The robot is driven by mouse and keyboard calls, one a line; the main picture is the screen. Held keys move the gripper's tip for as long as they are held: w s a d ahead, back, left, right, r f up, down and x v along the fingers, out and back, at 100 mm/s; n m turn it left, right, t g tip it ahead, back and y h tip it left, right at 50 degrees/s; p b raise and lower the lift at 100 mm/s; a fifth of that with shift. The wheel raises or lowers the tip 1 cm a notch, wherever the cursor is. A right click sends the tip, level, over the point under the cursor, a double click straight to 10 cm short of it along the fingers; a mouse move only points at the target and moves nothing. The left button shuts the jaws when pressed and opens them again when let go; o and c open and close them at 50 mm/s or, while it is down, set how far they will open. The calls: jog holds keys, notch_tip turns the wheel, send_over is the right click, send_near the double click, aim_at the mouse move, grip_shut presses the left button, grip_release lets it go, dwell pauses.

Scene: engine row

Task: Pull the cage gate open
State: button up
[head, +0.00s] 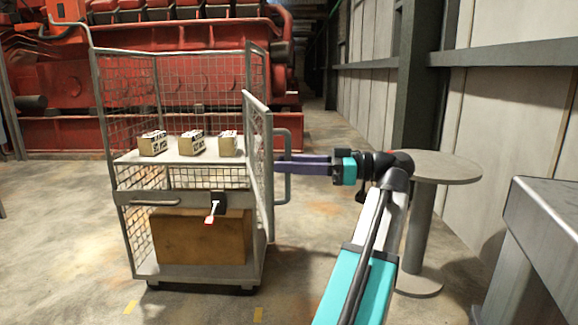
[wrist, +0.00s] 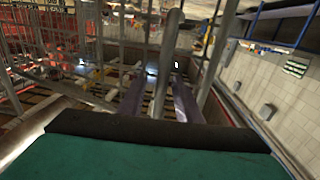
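The wire cage trolley (head: 190,198) stands ahead on the left. Its grey mesh gate (head: 259,150) is at the right side, seen nearly edge-on; I cannot tell whether it is ajar. A D-shaped grey handle (head: 287,185) sticks out from the gate to the right. My gripper (head: 281,163) reaches in from the right at the handle's upright bar. In the wrist view, the bar (wrist: 168,60) stands between the two purple fingers of my gripper (wrist: 158,98), with gaps beside it, so the fingers look open around it. A red-tipped latch lever (head: 212,211) hangs on the trolley's front.
Several small boxes (head: 191,145) sit on the trolley's shelf, and a large brown box (head: 200,238) is below. A round table (head: 440,167) stands right of my gripper, near the wall. A grey metal bench (head: 545,215) is at far right. Floor between trolley and table is clear.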

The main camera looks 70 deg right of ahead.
dwell(0.3)
jog(key=shift+s, duration=0.15)
jog(key=v, duration=0.5)
jog(key=shift+d+f, duration=0.15)
jog(key=shift+f, duration=0.05)
jog(key=b, duration=0.3)
jog(key=shift+s+d, duration=0.1)
jog(key=shift+s, duration=0.3)
jog(key=s+b, duration=0.1)
jog(key=b, duration=0.3)
jog(key=shift+s+d+b, duration=0.1)
jog(key=shift+b, duration=0.2)
jog(key=shift+s+r, duration=0.1)
jog(key=shift+r, duration=0.15)
